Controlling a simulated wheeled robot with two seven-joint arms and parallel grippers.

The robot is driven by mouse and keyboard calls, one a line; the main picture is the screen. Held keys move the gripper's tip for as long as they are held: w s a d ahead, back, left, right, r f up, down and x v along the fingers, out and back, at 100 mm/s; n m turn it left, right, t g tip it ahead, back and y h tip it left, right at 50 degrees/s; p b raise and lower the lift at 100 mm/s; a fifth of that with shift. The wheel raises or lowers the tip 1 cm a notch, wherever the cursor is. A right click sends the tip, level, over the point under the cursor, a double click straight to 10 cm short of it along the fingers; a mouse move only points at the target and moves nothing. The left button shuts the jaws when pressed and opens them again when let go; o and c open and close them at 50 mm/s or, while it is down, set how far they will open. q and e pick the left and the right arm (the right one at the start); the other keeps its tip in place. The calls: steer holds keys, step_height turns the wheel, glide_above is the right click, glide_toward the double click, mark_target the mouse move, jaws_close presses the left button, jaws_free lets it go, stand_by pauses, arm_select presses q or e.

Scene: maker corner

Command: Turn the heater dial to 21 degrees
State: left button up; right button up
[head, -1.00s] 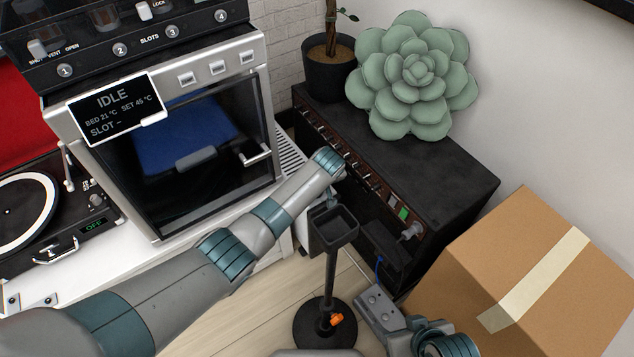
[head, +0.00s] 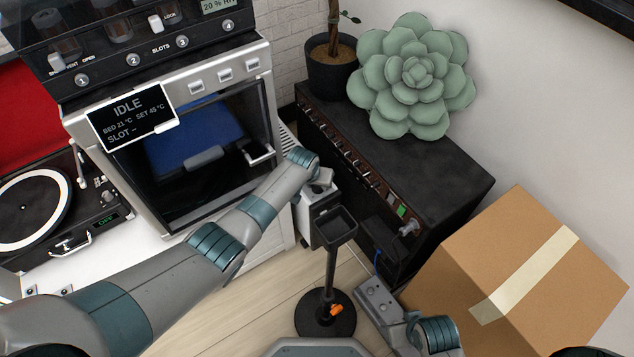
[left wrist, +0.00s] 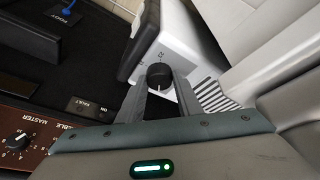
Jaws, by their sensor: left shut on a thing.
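The heater (left wrist: 182,42) is a white box with a slatted grille, and its small black dial (left wrist: 159,73) shows in the left wrist view. My left gripper (left wrist: 160,92) has one finger on each side of the dial and is shut on it. A small dark number mark stands beside the dial, too small to read surely. In the head view my left gripper (head: 321,184) is at the heater's grille (head: 289,143), and the dial and fingertips are hidden.
A black amplifier (head: 440,175) with knobs stands right of the heater and bears a succulent (head: 415,80). An oven-like machine (head: 205,150) is to the left. A black stand with a small tray (head: 335,226) is in front. A cardboard box (head: 530,260) is at right.

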arm_select(q)
steer(key=shift+m, duration=0.3)
arm_select(e)
steer(key=shift+f, duration=0.25)
arm_select(q)
steer(key=shift+s, duration=0.1)
steer(key=o, duration=1)
steer(key=shift+o, duration=0.2)
steer(key=shift+r, duration=0.1)
steer(key=shift+r, duration=0.1)
steer(key=p+v, duration=0.4)
steer(key=v, duration=0.7)
steer(key=shift+a+r, duration=0.15)
steer(key=shift+r, duration=0.1)
arm_select(e)
step_height(320, 180, down, 10)
steer(key=s, duration=0.2)
steer(key=shift+d, duration=0.45)
arm_select(q)
steer(key=shift+s, duration=0.1)
arm_select(e)
steer(key=shift+f, duration=0.1)
